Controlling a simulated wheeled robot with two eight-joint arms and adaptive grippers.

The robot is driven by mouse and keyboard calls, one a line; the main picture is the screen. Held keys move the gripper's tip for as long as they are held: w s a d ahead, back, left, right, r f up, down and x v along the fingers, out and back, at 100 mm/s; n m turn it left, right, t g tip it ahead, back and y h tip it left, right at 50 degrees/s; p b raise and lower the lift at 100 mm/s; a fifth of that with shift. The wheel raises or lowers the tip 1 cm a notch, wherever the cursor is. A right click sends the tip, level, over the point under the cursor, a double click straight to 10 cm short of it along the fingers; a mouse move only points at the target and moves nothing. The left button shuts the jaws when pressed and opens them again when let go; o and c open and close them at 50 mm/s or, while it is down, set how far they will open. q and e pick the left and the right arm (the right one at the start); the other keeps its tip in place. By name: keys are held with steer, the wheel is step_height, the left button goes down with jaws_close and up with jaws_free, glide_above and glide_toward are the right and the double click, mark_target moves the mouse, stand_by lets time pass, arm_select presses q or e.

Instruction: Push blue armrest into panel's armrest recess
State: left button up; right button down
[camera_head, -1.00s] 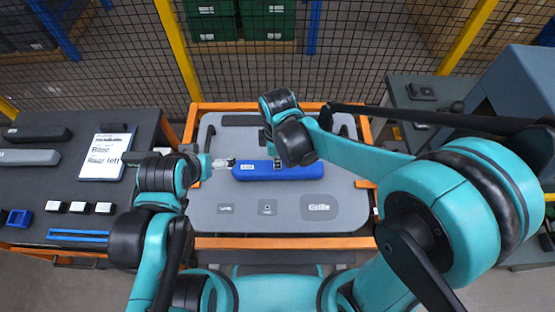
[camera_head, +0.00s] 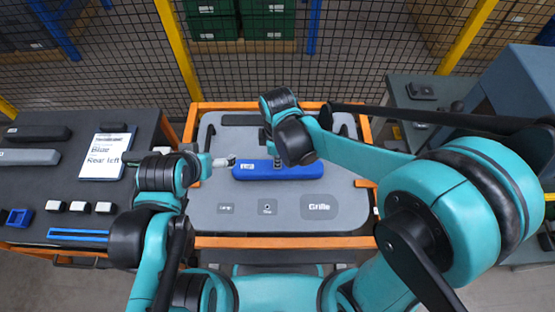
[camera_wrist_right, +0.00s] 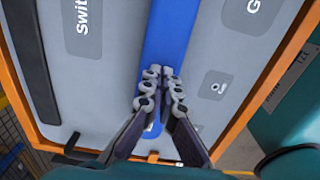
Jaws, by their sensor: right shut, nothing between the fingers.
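The blue armrest (camera_head: 300,172) lies lengthwise across the middle of the grey door panel (camera_head: 240,200). In the right wrist view the armrest (camera_wrist_right: 168,32) runs up from under my fingertips. My right gripper (camera_head: 278,166) points down onto the middle of the armrest; in the wrist view its fingers (camera_wrist_right: 160,75) are shut together with nothing between them, touching or just above the top face. My left gripper (camera_head: 233,162) is at the armrest's left end, by its small white label; its finger gap is too small to tell. The recess under the armrest is hidden.
The panel lies in an orange frame (camera_head: 290,242). A dark table (camera_head: 30,190) at left holds spare armrests, a "Blue Rear left" sheet (camera_head: 105,160), a blue tray and small blocks. A grey cabinet (camera_head: 515,95) stands at right; a mesh fence is behind.

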steer(key=shift+f+b, duration=0.55)
steer(key=shift+f, duration=0.1)
stand_by(0.5)
step_height(320, 180, up, 7)
steer(key=p, duration=0.5)
steer(key=shift+r+p, duration=0.1)
steer(key=shift+p, duration=0.2)
step_height(320, 180, up, 12)
stand_by(0.4)
stand_by(0.4)
